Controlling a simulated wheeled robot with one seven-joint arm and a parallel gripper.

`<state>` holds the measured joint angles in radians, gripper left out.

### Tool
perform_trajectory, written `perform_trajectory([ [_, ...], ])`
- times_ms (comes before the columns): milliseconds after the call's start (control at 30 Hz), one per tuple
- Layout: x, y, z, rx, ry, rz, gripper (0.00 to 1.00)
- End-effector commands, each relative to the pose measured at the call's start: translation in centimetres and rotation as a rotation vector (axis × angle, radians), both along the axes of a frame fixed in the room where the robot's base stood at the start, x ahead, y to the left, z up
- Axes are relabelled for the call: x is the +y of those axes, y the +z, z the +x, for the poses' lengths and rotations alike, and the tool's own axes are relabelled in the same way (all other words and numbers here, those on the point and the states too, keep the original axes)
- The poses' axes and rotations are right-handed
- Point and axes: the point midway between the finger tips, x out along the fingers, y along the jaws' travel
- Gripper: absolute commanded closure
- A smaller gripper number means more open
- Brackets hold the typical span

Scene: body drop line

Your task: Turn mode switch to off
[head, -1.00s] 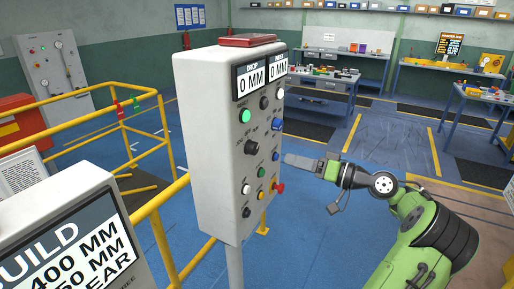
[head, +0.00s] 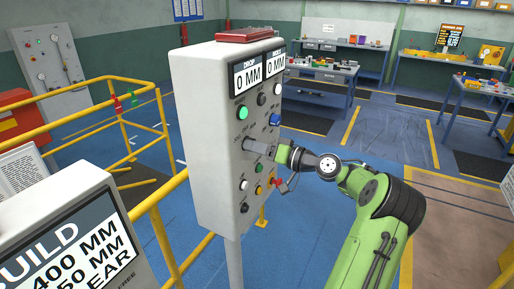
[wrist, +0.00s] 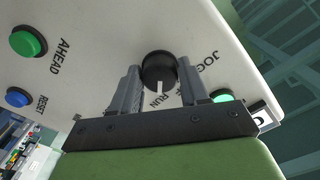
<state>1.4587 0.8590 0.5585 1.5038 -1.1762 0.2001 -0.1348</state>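The mode switch is a round black knob (wrist: 158,70) with a white pointer line, on the face of the grey control box (head: 208,130). In the wrist view its pointer aims down the picture, close to the RUN lettering. JOG lettering is to its right, and a label between them is mostly hidden by a finger. My gripper (wrist: 158,78) has its fingers apart, one on each side of the knob. I cannot tell if they touch it. In the head view my gripper (head: 258,147) is at the box face and covers most of the knob.
Green (head: 242,113) and blue (head: 275,119) buttons are above my gripper. A red button (head: 279,183) and several small ones are below. A BUILD sign (head: 75,235) and yellow railings (head: 150,215) stand left. The AHEAD button (wrist: 28,42) shows in the wrist view.

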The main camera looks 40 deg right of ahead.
Motion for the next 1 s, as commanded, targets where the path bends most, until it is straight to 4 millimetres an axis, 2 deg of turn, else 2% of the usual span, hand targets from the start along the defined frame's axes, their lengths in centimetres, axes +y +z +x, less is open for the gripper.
perform_trajectory([
  [33,0.0,0.0,-0.01,0.0,0.0,0.0,0.64],
  [200,-0.01,0.0,-0.02,0.0,0.0,0.0,0.89],
  [567,-0.07,-0.28,-0.03,-0.024,-0.001,-0.065,0.89],
  [1000,-0.15,-0.56,0.03,-0.144,-0.002,-0.394,0.89],
])
